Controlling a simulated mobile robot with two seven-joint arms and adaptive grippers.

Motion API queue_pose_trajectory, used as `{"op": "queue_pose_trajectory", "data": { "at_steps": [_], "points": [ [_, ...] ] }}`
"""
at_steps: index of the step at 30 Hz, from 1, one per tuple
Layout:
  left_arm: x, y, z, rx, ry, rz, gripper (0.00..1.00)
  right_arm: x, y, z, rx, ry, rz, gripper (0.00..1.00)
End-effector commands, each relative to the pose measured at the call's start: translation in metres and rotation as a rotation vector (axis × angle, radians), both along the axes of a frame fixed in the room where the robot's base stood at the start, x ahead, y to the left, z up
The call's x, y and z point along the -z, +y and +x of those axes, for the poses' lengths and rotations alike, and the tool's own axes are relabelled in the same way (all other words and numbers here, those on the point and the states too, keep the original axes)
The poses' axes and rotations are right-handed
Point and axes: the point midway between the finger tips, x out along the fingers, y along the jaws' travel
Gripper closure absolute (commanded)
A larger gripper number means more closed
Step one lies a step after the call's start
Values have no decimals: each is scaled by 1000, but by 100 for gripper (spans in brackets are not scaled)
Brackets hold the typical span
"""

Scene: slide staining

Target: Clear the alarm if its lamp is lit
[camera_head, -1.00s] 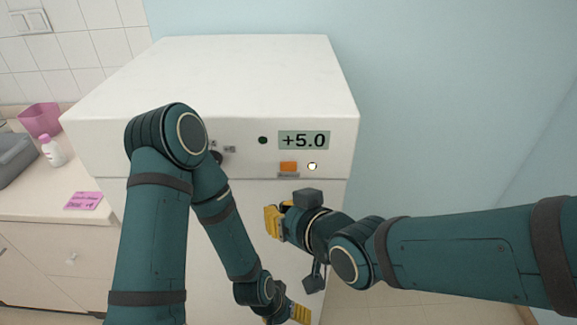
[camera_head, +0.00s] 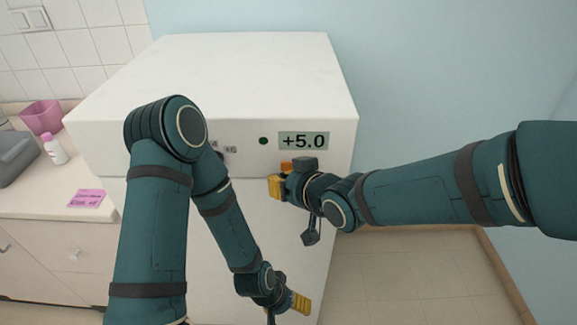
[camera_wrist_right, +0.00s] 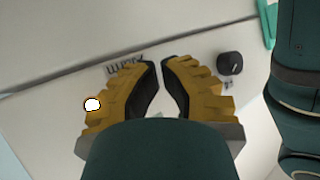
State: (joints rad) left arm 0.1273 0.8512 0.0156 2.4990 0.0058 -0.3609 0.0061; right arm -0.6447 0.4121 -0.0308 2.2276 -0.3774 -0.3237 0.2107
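The white cabinet (camera_head: 250,75) has a display (camera_head: 304,141) reading +5.0. Below it an orange button (camera_head: 287,165) is partly covered by my right gripper (camera_head: 275,187).
A dark knob (camera_wrist_right: 230,63) sits on the panel. On the left, a counter holds a pink note (camera_head: 87,198), a white bottle (camera_head: 54,149), a pink bin (camera_head: 42,117) and a grey container (camera_head: 15,158). The floor to the right is free.

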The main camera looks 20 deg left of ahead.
Motion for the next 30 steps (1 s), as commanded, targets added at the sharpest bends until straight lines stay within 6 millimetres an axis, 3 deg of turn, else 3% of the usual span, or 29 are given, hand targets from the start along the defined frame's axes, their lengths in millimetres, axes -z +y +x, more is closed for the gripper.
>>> {"op": "queue_pose_trajectory", "data": {
  "at_steps": [2,3,4,30],
  "points": [
    [0,0,0,0,0,0,29,0,0,0,0,0,0,100],
    [0,0,0,0,0,0,29,0,0,0,0,0,0,95],
    [0,0,0,0,0,0,29,0,0,0,0,0,0,100],
    [0,0,0,0,0,0,29,0,0,0,0,1,1,100]
  ]
}}
